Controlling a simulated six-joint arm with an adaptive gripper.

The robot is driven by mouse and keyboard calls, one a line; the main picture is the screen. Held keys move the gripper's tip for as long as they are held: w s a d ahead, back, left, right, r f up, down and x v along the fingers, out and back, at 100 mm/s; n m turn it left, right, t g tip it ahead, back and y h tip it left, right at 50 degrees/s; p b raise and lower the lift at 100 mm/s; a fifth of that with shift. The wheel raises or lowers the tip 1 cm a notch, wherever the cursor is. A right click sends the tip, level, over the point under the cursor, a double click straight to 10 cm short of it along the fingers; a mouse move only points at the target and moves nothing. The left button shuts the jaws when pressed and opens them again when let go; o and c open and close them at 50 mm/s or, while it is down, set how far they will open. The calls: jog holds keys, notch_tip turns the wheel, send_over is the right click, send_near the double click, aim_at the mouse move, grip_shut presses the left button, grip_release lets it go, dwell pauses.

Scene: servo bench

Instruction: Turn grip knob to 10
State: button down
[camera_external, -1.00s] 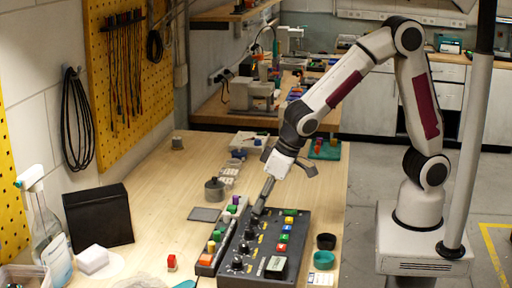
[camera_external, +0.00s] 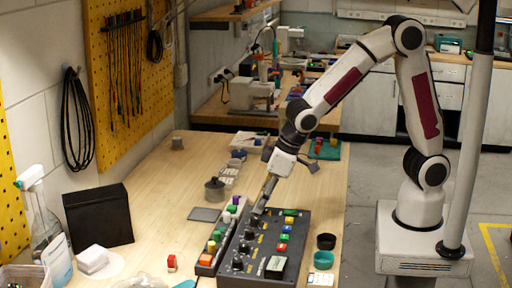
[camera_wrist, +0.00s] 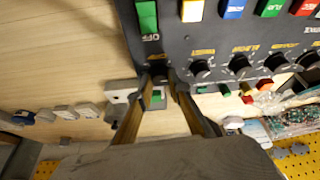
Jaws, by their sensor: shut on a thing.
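The dark control panel (camera_external: 262,238) lies on the bench with a row of black knobs and a row of coloured buttons. My gripper (camera_external: 261,208) reaches down to the knob at the panel's far end. In the wrist view, my gripper (camera_wrist: 160,82) has its fingers on either side of that end knob (camera_wrist: 158,70), shut on it. The fingers hide most of the knob, and its pointer and scale cannot be read. A yellow label above it is too small to read. The neighbouring knob (camera_wrist: 201,70) stands free beside the fingers.
A strip with coloured blocks (camera_external: 220,238) runs along the panel's left side. A grey pot (camera_external: 214,190) and a dark flat plate (camera_external: 204,214) lie on the bench beyond. A black ring (camera_external: 326,241) and a teal bowl (camera_external: 323,260) sit right of the panel.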

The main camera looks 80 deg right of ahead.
jog(key=shift+d+n+g+y, duration=0.1)
jog(key=shift+n+g+y, duration=0.35)
jog(key=shift+n, duration=1.25)
jog(key=shift+n+g+y, duration=0.1)
jog(key=shift+n+y, duration=0.65)
jog(key=shift+n, duration=0.95)
jog(key=c, duration=1.9)
grip_release()
jog(key=shift+v, duration=6)
